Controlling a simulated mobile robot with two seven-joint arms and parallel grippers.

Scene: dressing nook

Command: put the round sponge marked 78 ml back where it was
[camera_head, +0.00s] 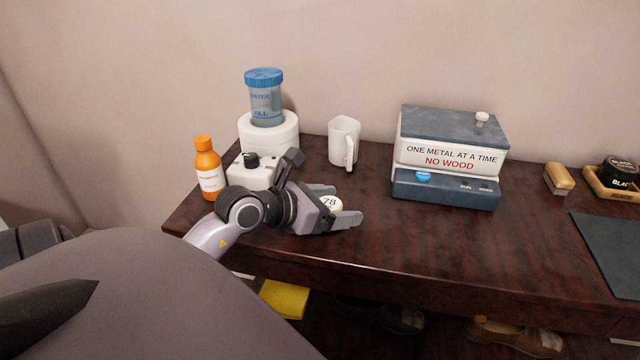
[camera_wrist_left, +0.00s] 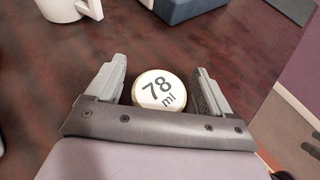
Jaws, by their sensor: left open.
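The round sponge (camera_head: 330,203) marked 78 lies on the dark wooden table near its front edge. In the left wrist view the sponge (camera_wrist_left: 160,89) shows a pale round top reading "78 ml". My left gripper (camera_head: 342,204) is open, with one finger on each side of the sponge. The gripper body hides part of the sponge. My right gripper is not in view.
Behind my left arm stand an orange bottle (camera_head: 207,170) and a white device (camera_head: 270,135) with a blue-lidded container (camera_head: 265,98). A white mug (camera_head: 344,142) stands behind the gripper. A box marked "NO WOOD" (camera_head: 450,155) is to the right. The table front between box and gripper is clear.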

